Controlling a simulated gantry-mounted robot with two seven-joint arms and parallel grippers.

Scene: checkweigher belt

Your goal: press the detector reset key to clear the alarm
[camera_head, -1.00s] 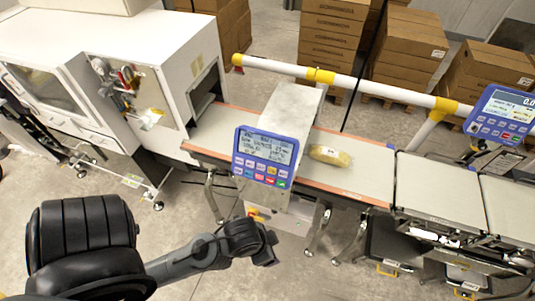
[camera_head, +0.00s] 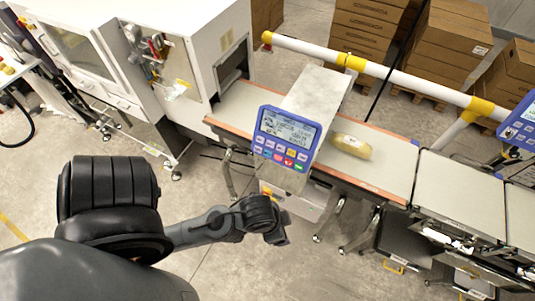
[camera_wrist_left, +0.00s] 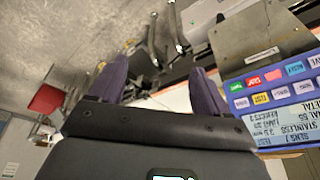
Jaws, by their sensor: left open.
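The blue detector panel (camera_head: 285,138) faces me above the belt, with a lit screen and rows of coloured keys. It also shows upside down at the right of the left wrist view (camera_wrist_left: 275,98), with red, pink, blue and white keys; I cannot tell for sure which is the reset key. My left gripper (camera_head: 280,237) is in front of and below the panel, apart from it. In the left wrist view, its two dark fingers (camera_wrist_left: 160,85) are spread with nothing between them; the panel lies beside them. My right gripper is not in view.
A yellowish package (camera_head: 352,146) lies on the belt (camera_head: 393,163), right of the metal detector housing (camera_head: 315,92). A white and yellow rail (camera_head: 400,81) runs behind. A white cabinet machine (camera_head: 190,50) stands at left. A second blue panel (camera_head: 520,125) is at the right edge.

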